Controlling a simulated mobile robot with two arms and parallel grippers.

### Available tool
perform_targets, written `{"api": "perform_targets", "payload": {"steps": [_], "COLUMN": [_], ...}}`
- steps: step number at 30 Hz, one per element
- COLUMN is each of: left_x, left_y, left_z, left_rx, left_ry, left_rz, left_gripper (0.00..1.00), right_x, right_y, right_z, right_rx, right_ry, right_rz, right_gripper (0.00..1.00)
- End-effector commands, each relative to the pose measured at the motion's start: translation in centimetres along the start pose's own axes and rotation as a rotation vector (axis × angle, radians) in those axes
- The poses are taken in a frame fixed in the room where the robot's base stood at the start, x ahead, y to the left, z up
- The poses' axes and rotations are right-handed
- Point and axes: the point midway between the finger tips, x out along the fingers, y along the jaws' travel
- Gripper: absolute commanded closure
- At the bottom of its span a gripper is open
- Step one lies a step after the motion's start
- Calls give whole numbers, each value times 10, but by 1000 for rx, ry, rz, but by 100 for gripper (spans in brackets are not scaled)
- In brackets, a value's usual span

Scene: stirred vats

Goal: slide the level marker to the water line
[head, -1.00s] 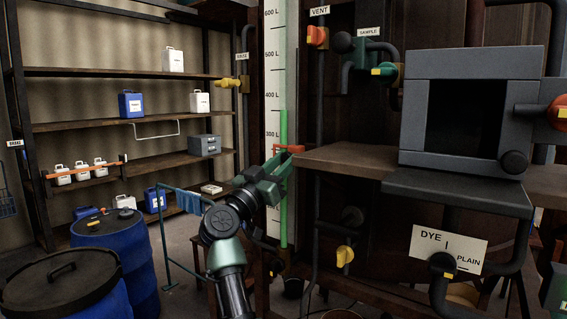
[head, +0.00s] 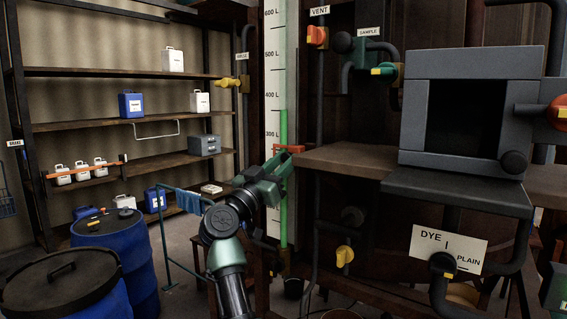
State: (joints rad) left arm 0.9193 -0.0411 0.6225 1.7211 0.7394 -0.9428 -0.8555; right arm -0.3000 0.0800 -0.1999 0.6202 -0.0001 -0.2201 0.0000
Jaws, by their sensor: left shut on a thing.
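The level marker (head: 290,149) is a small red-orange piece on the tall white level scale (head: 272,75), a little below the 300 L mark. The green water column (head: 284,128) in the sight tube beside the scale has its top between 300 L and 400 L, clearly above the marker. My left gripper (head: 280,161) reaches up from below and is shut on the marker, hiding its lower part and some of the scale. My right gripper is not in view.
A wooden shelf (head: 345,159) juts out just right of the marker, with a grey box (head: 470,65) above it. A dark vertical pipe and the VENT valve (head: 317,36) stand right of the scale. Blue drums (head: 128,245) stand at lower left. Storage shelves (head: 60,73) line the back wall.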

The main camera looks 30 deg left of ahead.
Motion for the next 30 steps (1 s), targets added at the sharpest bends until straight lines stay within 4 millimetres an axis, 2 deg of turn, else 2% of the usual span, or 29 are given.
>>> {"api": "perform_targets", "payload": {"steps": [8,11,14,18,21,25,30], "left_x": [1,6,15,31,39,44,44], "left_y": [0,-1,-1,-1,-1,0,0], "left_z": [-2,-15,-38,-78,-96,-107,-108], "left_rx": [2,6,10,7,4,2,-1], "left_ry": [1,2,1,2,1,2,2], "left_rz": [0,0,0,-1,-1,-1,-1], "left_gripper": [100,100,100,100,100,100,100], "right_x": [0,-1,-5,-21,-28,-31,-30], "right_y": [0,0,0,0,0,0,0], "right_z": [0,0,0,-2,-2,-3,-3], "right_rx": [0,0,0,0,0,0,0], "right_ry": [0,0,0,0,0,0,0], "right_rz": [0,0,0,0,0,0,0], "right_gripper": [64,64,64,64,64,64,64]}}
